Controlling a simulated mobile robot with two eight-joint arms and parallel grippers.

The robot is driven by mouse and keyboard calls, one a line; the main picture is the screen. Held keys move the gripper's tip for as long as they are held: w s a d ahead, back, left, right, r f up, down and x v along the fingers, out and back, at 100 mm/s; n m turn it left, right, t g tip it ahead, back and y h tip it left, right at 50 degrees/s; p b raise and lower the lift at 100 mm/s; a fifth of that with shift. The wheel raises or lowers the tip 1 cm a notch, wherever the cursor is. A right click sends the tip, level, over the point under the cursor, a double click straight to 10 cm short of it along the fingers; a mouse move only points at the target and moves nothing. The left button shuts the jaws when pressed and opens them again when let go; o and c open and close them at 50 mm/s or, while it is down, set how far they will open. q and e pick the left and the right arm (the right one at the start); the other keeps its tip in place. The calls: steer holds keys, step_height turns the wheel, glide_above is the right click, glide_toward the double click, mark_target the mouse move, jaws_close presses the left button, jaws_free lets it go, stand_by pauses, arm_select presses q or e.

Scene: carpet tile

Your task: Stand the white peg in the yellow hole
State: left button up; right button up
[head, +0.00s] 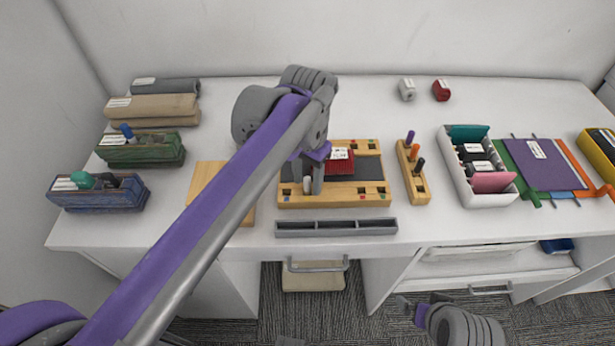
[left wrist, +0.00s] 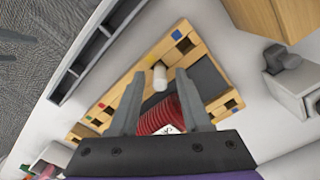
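The wooden board (head: 335,201) lies on the white table, with small coloured marks along its edges and a dark grey middle. The white peg (head: 307,185) looks upright at the board's front left edge. In the left wrist view the white peg (left wrist: 160,76) stands beside a yellow mark (left wrist: 151,61); whether it is seated in the hole is hidden. My left gripper (left wrist: 161,73) is open above the board, its fingertips on either side of the peg with gaps showing. My right gripper (head: 422,308) is low in front of the table, its fingers unclear.
A red ribbed block (head: 340,162) sits on the board behind the peg. A grey tray (head: 336,228) lies in front. A wooden holder with pegs (head: 413,180) and a white bin (head: 468,190) stand right. A plain wooden block (head: 205,178) is left.

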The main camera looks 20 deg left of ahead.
mark_target(307, 178)
arm_select(q)
step_height(307, 178, up, 12)
steer(key=p, duration=0.1)
steer(key=shift+r+p, duration=0.2)
steer(key=shift+p, duration=0.2)
steer(key=shift+f, duration=0.1)
stand_by(0.5)
